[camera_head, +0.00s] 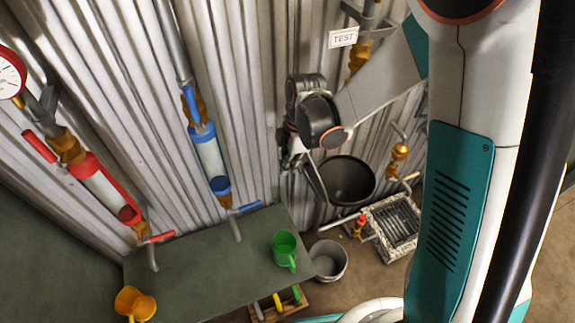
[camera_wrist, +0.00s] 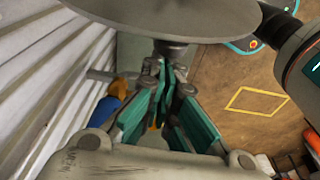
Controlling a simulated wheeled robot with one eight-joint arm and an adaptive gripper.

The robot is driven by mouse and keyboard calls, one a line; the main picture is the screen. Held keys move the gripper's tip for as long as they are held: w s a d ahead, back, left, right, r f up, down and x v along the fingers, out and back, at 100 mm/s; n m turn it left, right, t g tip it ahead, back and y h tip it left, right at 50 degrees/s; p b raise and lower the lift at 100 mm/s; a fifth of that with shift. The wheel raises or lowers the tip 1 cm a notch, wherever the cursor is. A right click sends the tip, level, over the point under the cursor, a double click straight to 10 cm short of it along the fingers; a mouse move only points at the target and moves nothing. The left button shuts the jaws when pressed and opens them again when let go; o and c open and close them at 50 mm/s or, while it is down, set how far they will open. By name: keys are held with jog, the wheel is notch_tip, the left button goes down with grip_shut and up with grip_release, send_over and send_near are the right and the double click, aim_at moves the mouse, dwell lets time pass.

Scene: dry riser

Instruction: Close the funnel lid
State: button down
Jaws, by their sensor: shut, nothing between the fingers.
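The funnel (camera_head: 350,182) is a dark round bowl by the corrugated wall in the head view, and its opening is visible. A thin grey plate (camera_head: 317,182) stands steeply at the bowl's left edge; it looks like the lid, raised. My gripper (camera_head: 292,158) is just up and left of the bowl, partly hidden behind my wrist. In the wrist view my gripper (camera_wrist: 166,75) has its teal-padded fingers shut and empty. A large grey disc (camera_wrist: 165,15) lies just beyond the fingertips; I cannot tell whether it is lid or funnel, or whether they touch.
A green table (camera_head: 205,265) holds a green mug (camera_head: 284,250) and an orange mug (camera_head: 134,303). A grey bucket (camera_head: 328,260) and a grated basin (camera_head: 395,226) stand below the funnel. Pipes with blue (camera_head: 210,160) and red (camera_head: 103,190) cylinders run along the wall.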

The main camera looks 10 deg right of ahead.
jog(key=w+d+r, duration=0.1)
jog(key=w+d, duration=0.1)
jog(key=d, duration=0.4)
jog(key=w+d+r+y+b, duration=0.1)
jog(key=w+d, duration=0.1)
jog(key=d, duration=0.5)
jog(key=shift+d+r, duration=0.3)
